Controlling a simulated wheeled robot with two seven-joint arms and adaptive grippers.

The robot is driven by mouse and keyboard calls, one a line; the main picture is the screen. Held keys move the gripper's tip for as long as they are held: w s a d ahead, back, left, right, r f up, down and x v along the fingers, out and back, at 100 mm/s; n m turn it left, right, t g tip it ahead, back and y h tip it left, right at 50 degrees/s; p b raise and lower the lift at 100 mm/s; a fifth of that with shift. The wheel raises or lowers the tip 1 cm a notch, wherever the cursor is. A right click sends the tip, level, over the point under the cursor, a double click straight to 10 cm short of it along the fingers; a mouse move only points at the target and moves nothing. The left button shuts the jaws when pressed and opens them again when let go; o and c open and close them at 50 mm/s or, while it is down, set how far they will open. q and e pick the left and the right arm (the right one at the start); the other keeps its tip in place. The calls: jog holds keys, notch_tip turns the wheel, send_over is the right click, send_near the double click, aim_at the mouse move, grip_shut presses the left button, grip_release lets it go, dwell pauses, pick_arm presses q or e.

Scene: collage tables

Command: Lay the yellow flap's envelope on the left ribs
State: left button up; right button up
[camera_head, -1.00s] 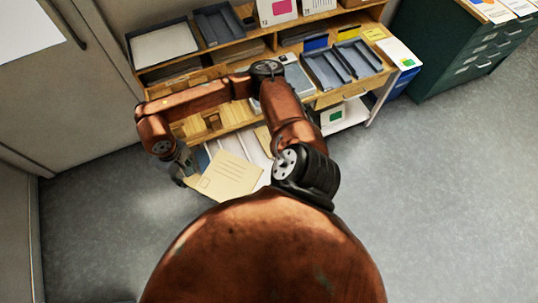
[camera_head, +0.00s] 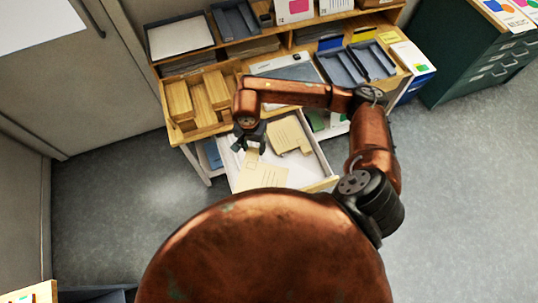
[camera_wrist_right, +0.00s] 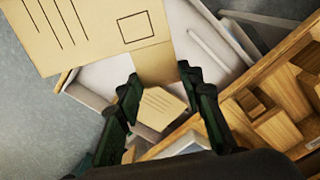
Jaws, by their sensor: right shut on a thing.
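My right gripper (camera_head: 250,140) is shut on a tan envelope (camera_head: 262,176) and holds it over the open white drawer (camera_head: 316,172). In the right wrist view the envelope (camera_wrist_right: 88,28) extends beyond the fingers, with dark lines and a box printed on it. A plain tan strip of it (camera_wrist_right: 153,62) runs down to the fingers (camera_wrist_right: 160,92); I cannot tell a yellow flap for certain. Wooden ribs (camera_head: 202,98) stand on the left of the bench, above and left of the gripper. They show in the right wrist view too (camera_wrist_right: 275,112). My left gripper is out of view.
Another tan envelope (camera_head: 288,135) lies in the drawer. A grey device (camera_head: 290,68) and dark blue trays (camera_head: 341,67) stand right of the ribs. A shelf above holds a tray of white paper (camera_head: 180,40).

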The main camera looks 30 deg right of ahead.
jog(key=m, duration=0.3)
jog(key=f+m+p, duration=0.1)
jog(key=m, duration=0.1)
jog(key=shift+w+d+f, duration=0.1)
jog(key=shift+w+d, duration=0.05)
jog(key=shift+d, duration=0.15)
pick_arm(q)
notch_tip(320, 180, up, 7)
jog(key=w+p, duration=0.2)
jog(key=p, duration=0.3)
pick_arm(e)
jog(key=s+d+f+m+g, duration=0.15)
jog(key=f+m, duration=0.25)
jog(key=m, duration=0.8)
jog(key=s+d+f+m+g, duration=0.1)
jog(key=d+f+m, duration=0.3)
jog(key=m, duration=0.8)
pick_arm(q)
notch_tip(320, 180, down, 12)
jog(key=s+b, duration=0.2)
jog(key=b, duration=0.9)
jog(key=shift+b, duration=0.35)
pick_arm(e)
jog(key=w+f, duration=0.6)
jog(key=f, duration=0.6)
jog(key=shift+f+y, duration=0.15)
jog(key=shift+y, duration=0.25)
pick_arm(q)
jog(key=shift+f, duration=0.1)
